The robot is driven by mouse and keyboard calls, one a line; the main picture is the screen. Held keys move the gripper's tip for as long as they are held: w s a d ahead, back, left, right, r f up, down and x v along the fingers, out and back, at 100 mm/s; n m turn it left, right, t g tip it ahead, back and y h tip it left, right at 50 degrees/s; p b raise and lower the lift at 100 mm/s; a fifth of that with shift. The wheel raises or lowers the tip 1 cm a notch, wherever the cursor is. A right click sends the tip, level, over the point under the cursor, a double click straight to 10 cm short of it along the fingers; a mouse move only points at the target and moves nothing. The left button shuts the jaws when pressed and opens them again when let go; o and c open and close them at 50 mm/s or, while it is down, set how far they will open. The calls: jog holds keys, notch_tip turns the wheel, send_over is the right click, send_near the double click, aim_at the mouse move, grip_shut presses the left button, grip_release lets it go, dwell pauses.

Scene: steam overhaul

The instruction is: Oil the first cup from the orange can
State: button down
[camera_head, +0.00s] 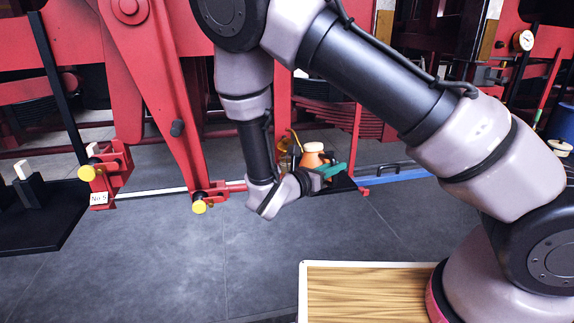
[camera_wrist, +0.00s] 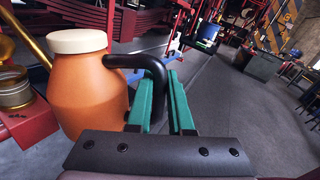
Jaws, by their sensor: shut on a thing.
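The orange can (camera_head: 311,159) has a cream lid and shows near the middle of the head view. In the wrist view the can (camera_wrist: 88,92) stands upright at the left, its black handle (camera_wrist: 152,66) reaching between my green fingers. My gripper (camera_head: 330,172) is shut on this handle; its fingers also show in the wrist view (camera_wrist: 165,92). A thin brass spout (camera_wrist: 27,38) rises at the can's far left. Two yellow-capped fittings, one at the left (camera_head: 87,173) and one nearer (camera_head: 199,207), sit on red rod ends. I cannot tell which is the first cup.
A brass vessel (camera_wrist: 14,90) stands close beside the can. A "No 5" tag (camera_head: 98,198) hangs by the left fitting. Red rods and machine frames fill the back. A black shelf (camera_head: 40,222) juts in at left. A wooden-topped surface (camera_head: 365,295) lies in front; grey floor is clear.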

jog(key=shift+r, duration=0.1)
jog(key=shift+w+a+r+n+g, duration=0.1)
jog(key=shift+w+r+n+g, duration=0.1)
jog(key=shift+r+n, duration=0.5)
jog(key=shift+w+a+r+n+g, duration=0.1)
jog(key=shift+r+n+g, duration=0.15)
jog(key=shift+n, duration=0.85)
jog(key=m, duration=0.1)
jog(key=f+m, duration=0.1)
jog(key=f+m+t, duration=0.1)
jog(key=shift+s+d+m, duration=0.2)
jog(key=shift+s+m, duration=0.1)
jog(key=shift+m, duration=0.1)
jog(key=shift+w+a+r+n+g, duration=0.1)
jog(key=shift+w+r+n+g, duration=0.05)
jog(key=shift+r+n, duration=0.5)
jog(key=shift+w+a+r+n+g, duration=0.15)
jog(key=shift+r+n, duration=0.25)
jog(key=shift+n, duration=0.4)
jog(key=shift+w+a+r+n+g, duration=0.1)
jog(key=shift+w+r+n+g, duration=0.1)
jog(key=shift+r+n, duration=0.45)
jog(key=shift+f, duration=0.1)
